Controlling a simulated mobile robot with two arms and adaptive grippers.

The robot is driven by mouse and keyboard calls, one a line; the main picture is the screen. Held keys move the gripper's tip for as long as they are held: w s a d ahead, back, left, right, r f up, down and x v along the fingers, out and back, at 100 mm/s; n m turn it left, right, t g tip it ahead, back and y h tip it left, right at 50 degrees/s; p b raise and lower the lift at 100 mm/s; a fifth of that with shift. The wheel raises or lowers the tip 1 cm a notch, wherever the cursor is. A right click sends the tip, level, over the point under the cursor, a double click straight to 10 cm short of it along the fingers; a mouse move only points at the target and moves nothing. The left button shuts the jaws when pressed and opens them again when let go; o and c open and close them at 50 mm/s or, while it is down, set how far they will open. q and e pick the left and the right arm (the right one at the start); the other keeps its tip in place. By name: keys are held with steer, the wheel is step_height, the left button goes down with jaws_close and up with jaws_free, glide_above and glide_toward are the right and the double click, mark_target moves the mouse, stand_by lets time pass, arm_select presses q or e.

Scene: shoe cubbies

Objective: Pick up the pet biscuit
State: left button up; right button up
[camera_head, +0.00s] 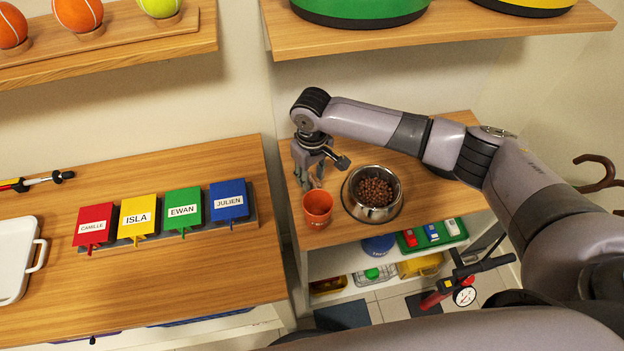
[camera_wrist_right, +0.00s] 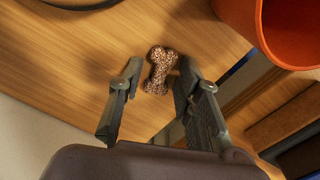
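The pet biscuit (camera_wrist_right: 160,70) is a speckled brown, bone-shaped piece lying on the wooden shelf top in the right wrist view. My right gripper (camera_wrist_right: 158,82) is open, with one finger on each side of the biscuit and a gap to each. I cannot tell whether the fingertips are down at its height. In the head view my right gripper (camera_head: 310,180) points down at the left part of the shelf top, behind the orange cup. The biscuit cannot be made out clearly there. My left gripper is not in view.
The orange cup (camera_head: 317,206) stands close to the right gripper. A metal bowl (camera_head: 369,212) of brown kibble sits to the cup's right. A table (camera_head: 150,270) with coloured name cards is at the left. A wall shelf (camera_head: 450,25) hangs above.

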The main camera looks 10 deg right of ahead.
steer(key=c, duration=0.5)
steer(key=shift+r, duration=0.15)
steer(key=shift+c, duration=0.2)
